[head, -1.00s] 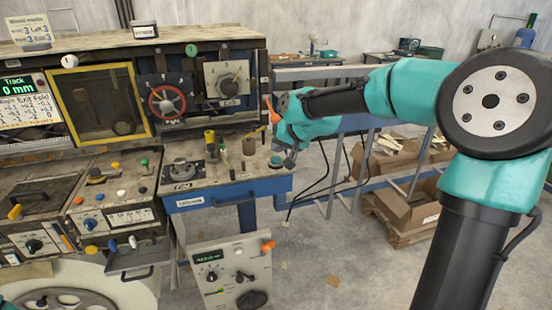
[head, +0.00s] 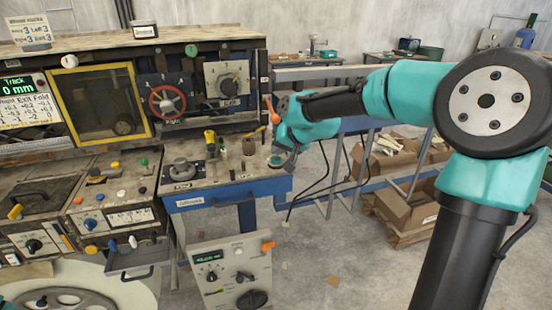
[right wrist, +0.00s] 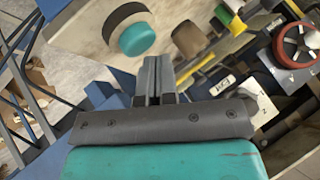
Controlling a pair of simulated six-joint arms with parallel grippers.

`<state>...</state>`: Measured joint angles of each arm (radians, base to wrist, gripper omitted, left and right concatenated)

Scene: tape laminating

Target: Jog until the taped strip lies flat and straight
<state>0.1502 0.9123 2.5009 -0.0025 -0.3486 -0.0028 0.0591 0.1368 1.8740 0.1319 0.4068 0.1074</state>
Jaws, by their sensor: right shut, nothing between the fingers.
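My right gripper (head: 287,156) is small and partly hidden by my wrist in the head view, at the right end of the machine's control shelf. In the right wrist view its fingers (right wrist: 153,76) are shut with nothing between them. A round teal button (head: 276,161) sits on the shelf close to the gripper; it also shows in the right wrist view (right wrist: 136,38), just beyond the fingertips, with a gap in the picture. The track display (head: 18,87) reads 0 mm. A yellow-framed window (head: 99,102) is dark inside; I cannot make out a taped strip. My left gripper is not in view.
A red handwheel (head: 167,101) and a dial panel (head: 227,84) stand behind the shelf. An orange-tipped lever (head: 272,110) rises near my wrist. A control box (head: 232,275) stands below.

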